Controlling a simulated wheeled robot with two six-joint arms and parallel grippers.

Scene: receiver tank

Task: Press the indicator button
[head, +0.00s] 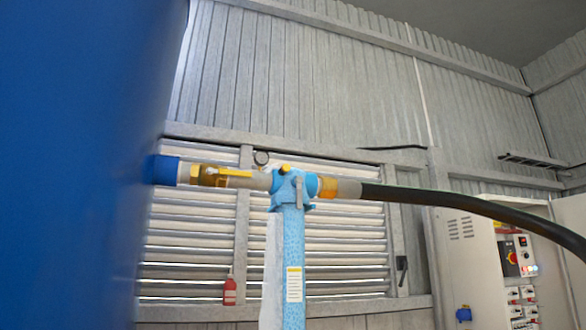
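No part named as the indicator button can be made out for certain. A small yellow knob (284,168) sits on top of a light blue filter housing (291,250) in the middle of the view. A control cabinet (470,262) at the right has a red and yellow rotary switch (511,258) and small lit lamps (531,268) next to it; these are too small to tell apart. Neither of my grippers is in view.
A large blue tank (80,150) fills the left side. A pipe with a brass valve and yellow handle (236,173) joins it to the filter housing. A thick black hose (470,204) runs right, passing in front of the cabinet. A red bottle (230,291) stands by the louvres.

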